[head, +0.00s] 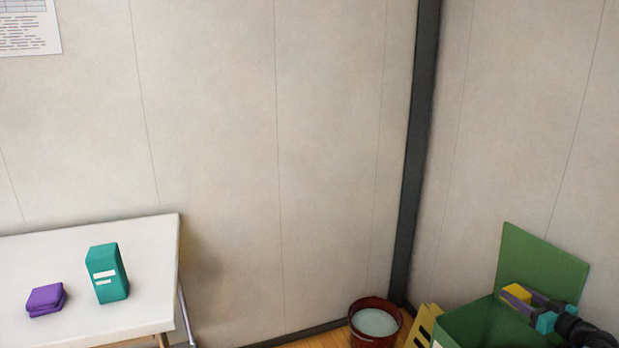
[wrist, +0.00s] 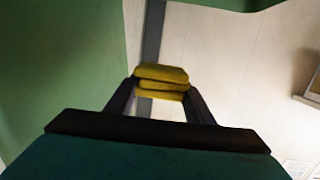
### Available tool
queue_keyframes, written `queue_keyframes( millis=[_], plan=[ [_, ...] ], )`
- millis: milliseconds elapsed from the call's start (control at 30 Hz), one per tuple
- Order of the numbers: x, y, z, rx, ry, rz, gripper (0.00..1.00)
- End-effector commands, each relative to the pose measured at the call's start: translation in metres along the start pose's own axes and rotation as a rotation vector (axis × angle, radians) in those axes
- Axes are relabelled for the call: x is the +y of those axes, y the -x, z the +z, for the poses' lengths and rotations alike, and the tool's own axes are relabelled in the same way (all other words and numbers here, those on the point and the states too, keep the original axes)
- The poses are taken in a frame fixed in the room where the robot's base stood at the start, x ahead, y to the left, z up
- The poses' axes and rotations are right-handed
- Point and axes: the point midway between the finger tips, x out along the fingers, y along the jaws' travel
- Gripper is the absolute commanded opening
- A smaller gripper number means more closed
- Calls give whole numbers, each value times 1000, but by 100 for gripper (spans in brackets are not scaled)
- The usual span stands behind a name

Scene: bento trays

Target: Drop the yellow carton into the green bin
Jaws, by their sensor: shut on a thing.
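A small yellow carton (head: 517,293) is between the fingers of my gripper (head: 518,296) at the lower right of the head view. The wrist view shows the yellow carton (wrist: 161,80) gripped between both dark fingertips of my gripper (wrist: 160,88). The green bin (head: 470,322) stands at the lower right with its green lid (head: 542,262) raised upright at the back. In the head view my gripper and the carton appear over the bin's opening, in front of the lid. The bin's inside is mostly hidden. Green surfaces of the bin (wrist: 60,60) fill the left of the wrist view.
A white table (head: 150,260) at left holds a teal carton (head: 106,274) and a purple folded thing (head: 46,300). A dark red bucket (head: 374,338) with pale contents stands on the wood floor near the corner. A yellow slotted object (head: 423,328) is beside the bin.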

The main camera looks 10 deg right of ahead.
Motion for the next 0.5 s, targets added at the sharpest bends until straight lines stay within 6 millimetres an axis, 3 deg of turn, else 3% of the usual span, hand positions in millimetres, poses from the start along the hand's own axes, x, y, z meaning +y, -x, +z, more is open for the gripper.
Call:
queue_keyframes(
  millis=[500],
  plan=[
    [0, -1, 8, 0, 0, 0, 27]
  ],
)
